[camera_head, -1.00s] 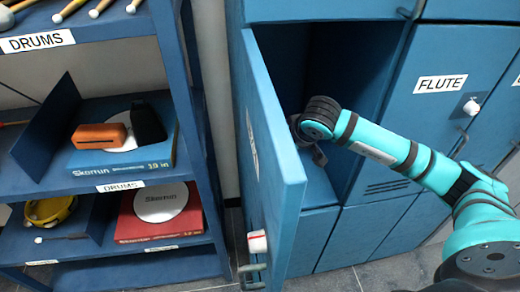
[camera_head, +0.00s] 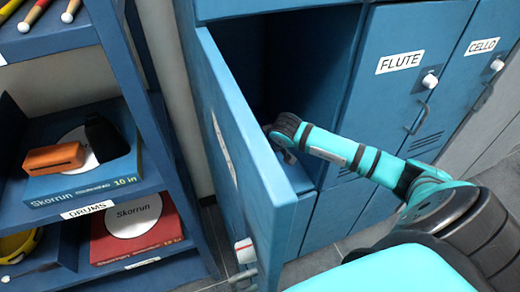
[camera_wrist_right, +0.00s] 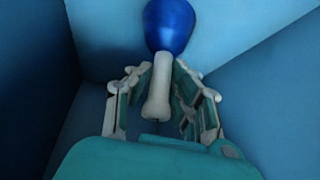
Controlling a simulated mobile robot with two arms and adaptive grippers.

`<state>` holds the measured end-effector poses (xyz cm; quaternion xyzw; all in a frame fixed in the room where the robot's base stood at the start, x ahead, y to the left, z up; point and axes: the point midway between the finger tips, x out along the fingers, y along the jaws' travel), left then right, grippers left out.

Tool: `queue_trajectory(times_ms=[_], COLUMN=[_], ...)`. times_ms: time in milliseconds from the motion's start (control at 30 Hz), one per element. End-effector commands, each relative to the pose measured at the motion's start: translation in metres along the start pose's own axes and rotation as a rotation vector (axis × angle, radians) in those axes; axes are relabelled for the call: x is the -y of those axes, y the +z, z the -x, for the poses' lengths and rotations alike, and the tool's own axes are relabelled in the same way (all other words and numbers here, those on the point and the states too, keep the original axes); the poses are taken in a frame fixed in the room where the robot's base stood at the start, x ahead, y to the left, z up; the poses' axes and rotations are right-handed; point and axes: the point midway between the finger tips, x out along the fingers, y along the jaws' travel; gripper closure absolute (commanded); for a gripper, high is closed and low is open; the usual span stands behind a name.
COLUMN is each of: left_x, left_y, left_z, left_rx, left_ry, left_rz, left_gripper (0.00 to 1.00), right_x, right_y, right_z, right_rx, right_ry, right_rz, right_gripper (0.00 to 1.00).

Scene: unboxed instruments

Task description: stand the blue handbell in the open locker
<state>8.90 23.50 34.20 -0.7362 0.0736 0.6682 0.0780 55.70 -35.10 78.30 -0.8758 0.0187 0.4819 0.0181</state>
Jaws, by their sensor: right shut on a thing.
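The blue handbell (camera_wrist_right: 169,26) shows in the right wrist view, its blue cup farther out and its pale handle pointing back towards my palm. My right gripper (camera_wrist_right: 157,70) is shut on the handle, one finger on each side. Blue panels surround the bell; whether it touches one I cannot tell. In the head view my right arm reaches into the open locker (camera_head: 322,85), its wrist just behind the swung-out locker door (camera_head: 238,150). The bell is hidden there. My left gripper is in neither current view.
The closed FLUTE (camera_head: 395,100) and CELLO (camera_head: 475,80) lockers stand to the right. A blue shelf unit (camera_head: 160,130) at left holds an orange block (camera_head: 53,158), a black item (camera_head: 105,140) and flat boxes. The open door juts out between shelf and arm.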

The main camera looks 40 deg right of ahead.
Motion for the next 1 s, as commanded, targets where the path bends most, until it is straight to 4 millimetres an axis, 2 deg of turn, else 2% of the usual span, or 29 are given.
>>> queue_trajectory(times_ms=[33,133,367,400,533,833,1000], left_x=[0.001,0.002,0.000,0.000,-0.001,-0.001,-0.001], left_y=[-0.007,-0.012,-0.002,0.001,0.007,0.007,0.005], left_z=[0.001,0.000,-0.004,-0.002,-0.002,0.000,-0.001], left_rx=[-0.011,-0.019,-0.003,0.001,0.011,0.012,0.008], left_ry=[-0.001,-0.002,0.000,0.000,0.002,0.002,0.001], left_rz=[0.000,-0.001,-0.001,-0.001,-0.001,-0.001,-0.001], left_gripper=[0.66,0.66,0.66,0.66,0.66,0.66,0.66], right_x=[0.000,0.000,0.000,0.000,0.000,0.000,-0.002], right_y=[0.001,0.000,0.003,0.002,0.002,0.001,0.000], right_z=[-0.002,-0.002,-0.005,-0.004,-0.004,-0.002,0.016], right_rx=[-0.002,-0.004,-0.003,-0.002,-0.002,-0.002,-0.005], right_ry=[-0.001,0.000,0.000,0.000,0.000,0.000,0.003], right_rz=[-0.001,0.000,0.001,0.001,0.000,0.000,0.004], right_gripper=[1.00,1.00,1.00,0.76,0.59,0.59,0.59])
